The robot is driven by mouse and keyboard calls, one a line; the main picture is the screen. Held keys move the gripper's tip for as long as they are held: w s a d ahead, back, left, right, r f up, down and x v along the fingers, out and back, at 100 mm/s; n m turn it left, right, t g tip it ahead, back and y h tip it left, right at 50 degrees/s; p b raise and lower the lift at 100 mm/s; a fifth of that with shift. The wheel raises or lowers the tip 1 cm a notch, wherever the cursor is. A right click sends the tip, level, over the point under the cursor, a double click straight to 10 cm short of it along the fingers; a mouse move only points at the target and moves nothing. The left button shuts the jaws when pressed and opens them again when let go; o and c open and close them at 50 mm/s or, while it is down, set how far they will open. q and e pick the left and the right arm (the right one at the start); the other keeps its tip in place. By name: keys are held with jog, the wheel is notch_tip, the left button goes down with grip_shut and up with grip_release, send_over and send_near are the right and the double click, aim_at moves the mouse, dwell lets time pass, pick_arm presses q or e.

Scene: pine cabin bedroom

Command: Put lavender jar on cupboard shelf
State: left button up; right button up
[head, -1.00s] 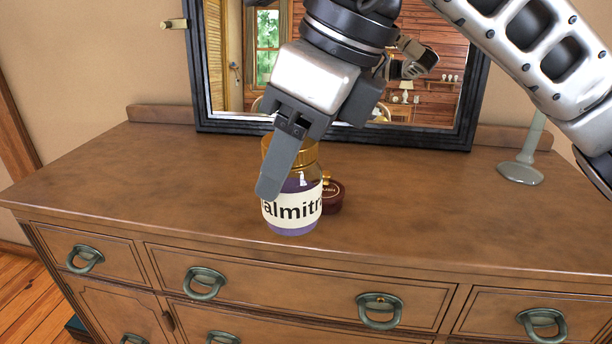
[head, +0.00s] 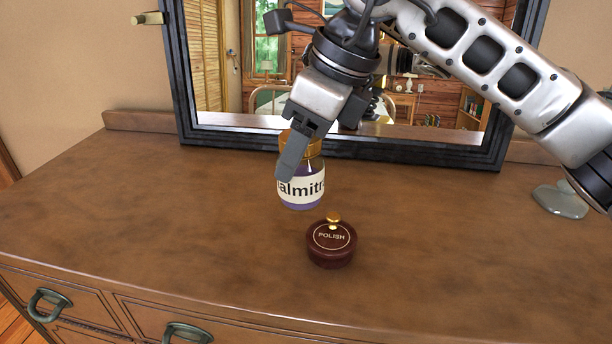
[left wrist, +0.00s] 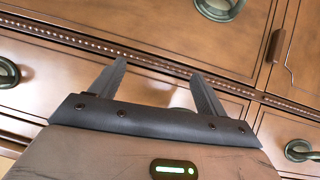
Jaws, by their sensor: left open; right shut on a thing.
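The jar (head: 302,189) has a gold lid, purple contents and a cream label reading "almitr" in part. My right gripper (head: 291,160) is shut on it near the lid, with one finger covering part of its left side. The jar is upright and appears raised above the dresser top, behind the polish tin in the head view. My left gripper (left wrist: 158,82) shows only in the left wrist view, open and empty, in front of the dresser's drawer fronts. No cupboard shelf can be made out clearly.
A dark red round polish tin (head: 331,246) with a gold knob stands on the dresser top (head: 150,220). A black-framed mirror (head: 190,90) stands behind, close to my right gripper. A pale green base (head: 560,200) is at the right. The dresser's left and front are clear.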

jog(key=shift+w+d+f+p, duration=0.2)
jog(key=shift+w+f, duration=0.95)
jog(key=shift+f, duration=0.45)
jog(key=shift+w+d+f+p, duration=0.1)
jog(key=shift+w+f+p, duration=0.15)
jog(key=shift+w+f, duration=1.15)
jog(key=shift+w+d+f+p, duration=0.15)
jog(key=shift+w+f, duration=0.7)
jog(key=shift+f, duration=1)
jog(key=shift+f, duration=0.2)
jog(key=o, duration=1.1)
jog(key=shift+r, duration=0.1)
